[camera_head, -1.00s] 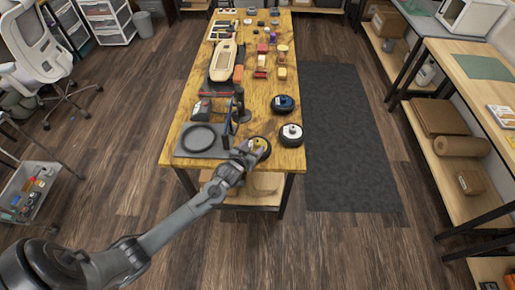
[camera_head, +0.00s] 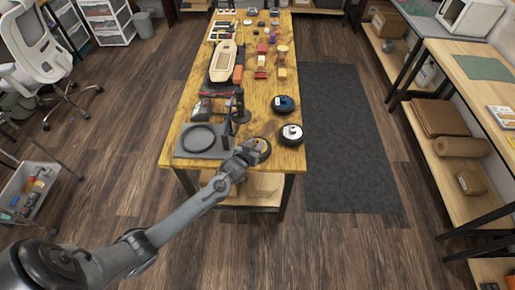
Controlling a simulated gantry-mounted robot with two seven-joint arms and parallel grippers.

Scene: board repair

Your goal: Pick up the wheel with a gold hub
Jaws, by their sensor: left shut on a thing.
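The wheel with the gold hub (camera_head: 265,147) is a small black wheel near the front edge of the wooden table. My left gripper (camera_head: 256,147) is on it and shut on it, partly covering it. I cannot tell whether the wheel is clear of the tabletop. A black wheel with a white hub (camera_head: 291,134) lies just to the right. A black wheel with a blue hub (camera_head: 283,103) lies farther back. My right gripper is not in view.
A dark plate with a ring (camera_head: 203,139) lies left of my gripper. A black upright stand (camera_head: 239,107) is just behind it. The wooden table (camera_head: 263,92) holds a pale skateboard deck (camera_head: 223,62) and several small parts farther back.

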